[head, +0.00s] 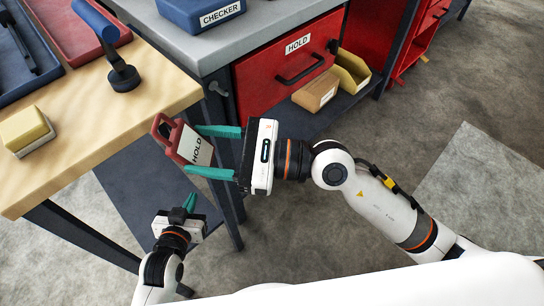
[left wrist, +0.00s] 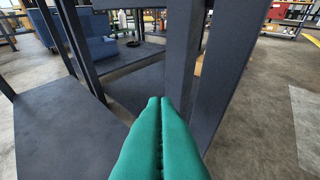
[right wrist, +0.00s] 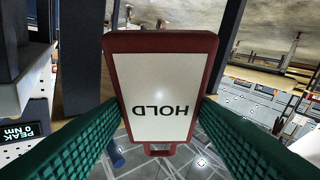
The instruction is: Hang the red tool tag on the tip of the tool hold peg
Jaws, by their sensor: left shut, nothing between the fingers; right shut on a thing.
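The red tool tag (head: 195,147) has a white face reading HOLD and a red loop at its far end. My right gripper (head: 193,150) is shut on it and holds it in the air beside the wooden bench edge. In the right wrist view the tag (right wrist: 161,85) sits between both fingers, its lettering upside down. A dark peg-like fitting (head: 218,88) shows on the grey bench's front corner; I cannot tell if it is the tool hold peg. The tag is apart from it. My left gripper (head: 190,203) is shut and empty, low beside the benches; its fingers (left wrist: 160,135) meet.
A wooden bench (head: 90,110) holds a yellow block (head: 26,130) and a blue-handled tool (head: 105,40). Cardboard and yellow bins stand on the lower shelf. Floor is clear at right.

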